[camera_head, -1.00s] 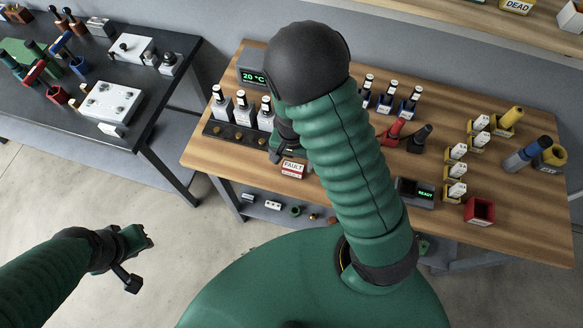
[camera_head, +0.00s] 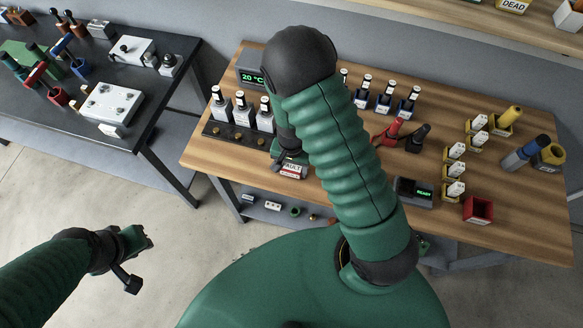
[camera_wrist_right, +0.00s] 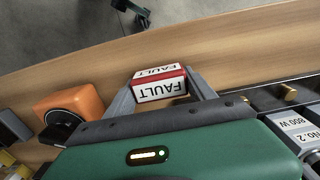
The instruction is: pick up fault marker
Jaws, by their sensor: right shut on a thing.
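The fault marker (camera_wrist_right: 160,88) is a small white block with a red band and the word FAULT on its faces. In the right wrist view it sits between the two fingers of my right gripper (camera_wrist_right: 165,92), which is shut on it. In the head view the marker (camera_head: 292,171) is at the front edge of the wooden table, partly covered by my right gripper (camera_head: 289,162). I cannot tell whether it still touches the table.
In the wrist view an orange block (camera_wrist_right: 72,110) stands left of the gripper.

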